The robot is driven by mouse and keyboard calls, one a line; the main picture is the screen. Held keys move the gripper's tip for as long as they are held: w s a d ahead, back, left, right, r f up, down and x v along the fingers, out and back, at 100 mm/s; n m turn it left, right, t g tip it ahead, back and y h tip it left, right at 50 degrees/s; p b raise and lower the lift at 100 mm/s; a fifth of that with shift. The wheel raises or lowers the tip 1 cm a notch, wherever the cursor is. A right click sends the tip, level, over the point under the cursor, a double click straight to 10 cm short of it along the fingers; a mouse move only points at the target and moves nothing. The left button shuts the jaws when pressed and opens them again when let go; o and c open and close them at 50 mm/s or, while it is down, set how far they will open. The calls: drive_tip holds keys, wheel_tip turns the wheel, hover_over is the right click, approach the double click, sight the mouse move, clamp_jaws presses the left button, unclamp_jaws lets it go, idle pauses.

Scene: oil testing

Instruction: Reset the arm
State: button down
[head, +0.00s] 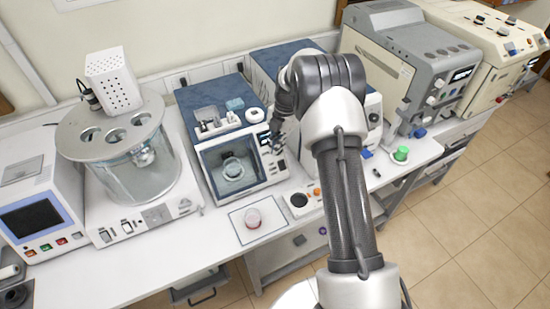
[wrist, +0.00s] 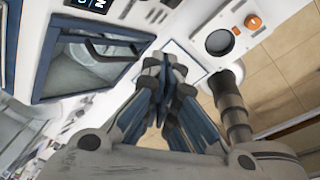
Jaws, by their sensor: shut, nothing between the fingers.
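My arm reaches from the lower right of the head view over the bench. My gripper (head: 277,142) is in front of the blue-and-white box-shaped instrument with a window (head: 232,168), at its right-hand control panel. In the wrist view my gripper (wrist: 165,64) has its fingertips together with nothing between them. The instrument's dark window (wrist: 95,62) shows to the left of the fingers there. Whether the fingertips touch the panel cannot be told.
A glass bath with a round lid (head: 110,122) stands left. A green-topped item (head: 401,154) is at the right. Large machines line the back right. Tiled floor (head: 470,190) is open.

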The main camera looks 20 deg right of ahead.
drive_tip(key=w+d+r, duration=0.2)
drive_tip(key=w+r, duration=0.1)
drive_tip(key=r, duration=0.1)
drive_tip(key=s+a+r+m+t+b, duration=0.1)
drive_tip(key=s+a+r+m+b, duration=0.45)
drive_tip(key=r, duration=0.35)
drive_tip(key=s+a+r+m+t+h+b, duration=0.1)
drive_tip(key=s+a+r+m+b, duration=0.1)
drive_tip(key=s+m+b, duration=0.3)
drive_tip(key=s+a+r+m+b, duration=0.1)
drive_tip(key=s+a+r+m, duration=0.15)
drive_tip(key=s, duration=0.45)
drive_tip(key=s+a+f+m+t+b, duration=0.1)
drive_tip(key=s+f+m+b, duration=0.2)
drive_tip(key=s, duration=0.7)
drive_tip(key=s+a+f+m+t+b, duration=0.1)
drive_tip(key=s+a+f+m+b, duration=0.1)
drive_tip(key=s+f+m+b, duration=0.2)
drive_tip(key=s+f+m, duration=0.3)
drive_tip(key=s+m, duration=0.1)
drive_tip(key=s, duration=0.3)
drive_tip(key=shift+f+m+t+h, duration=0.15)
drive_tip(key=shift+m+t+h, duration=0.15)
drive_tip(key=shift+h, duration=0.1)
